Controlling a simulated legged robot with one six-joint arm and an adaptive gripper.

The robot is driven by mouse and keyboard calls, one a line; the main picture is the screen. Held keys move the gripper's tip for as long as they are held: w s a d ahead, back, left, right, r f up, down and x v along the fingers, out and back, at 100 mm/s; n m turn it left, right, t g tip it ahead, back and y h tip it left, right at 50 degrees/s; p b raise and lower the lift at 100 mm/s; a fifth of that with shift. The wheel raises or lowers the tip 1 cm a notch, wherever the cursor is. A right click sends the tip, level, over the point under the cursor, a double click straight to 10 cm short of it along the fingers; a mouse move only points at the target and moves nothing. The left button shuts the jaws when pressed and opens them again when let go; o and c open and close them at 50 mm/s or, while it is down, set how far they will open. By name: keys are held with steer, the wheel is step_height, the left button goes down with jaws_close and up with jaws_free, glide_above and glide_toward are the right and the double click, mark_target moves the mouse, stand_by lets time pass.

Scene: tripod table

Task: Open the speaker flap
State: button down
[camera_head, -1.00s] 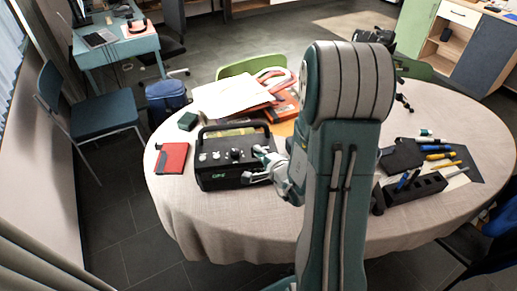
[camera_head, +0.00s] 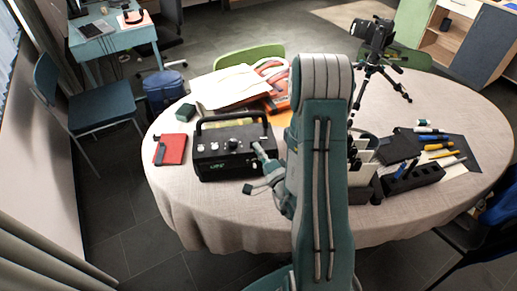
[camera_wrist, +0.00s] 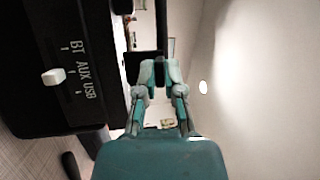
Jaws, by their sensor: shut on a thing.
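The black speaker (camera_head: 238,160) stands on the cloth-covered table, with a carrying handle on top and pale knobs on its front. In the wrist view its dark face (camera_wrist: 60,25) fills the left side, with a white slider beside the letters BT AUX USB. My gripper (camera_head: 256,168) is at the speaker's front right. In the wrist view, the gripper (camera_wrist: 159,72) has its fingertips around a small dark piece (camera_wrist: 147,67), which appears to be the speaker flap. How far the flap stands open cannot be told.
A red notebook (camera_head: 171,149) lies left of the speaker. Papers (camera_head: 230,87) and a bag lie behind it. A camera on a tripod (camera_head: 376,62) stands at the back right. A black pen holder (camera_head: 413,180) and pens are on the right. The table's front left is clear.

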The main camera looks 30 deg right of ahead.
steer(key=shift+f, duration=0.15)
steer(key=c, duration=0.8)
jaws_free()
steer(key=shift+o, duration=0.2)
steer(key=shift+w+a, duration=0.1)
steer(key=shift+r, duration=0.2)
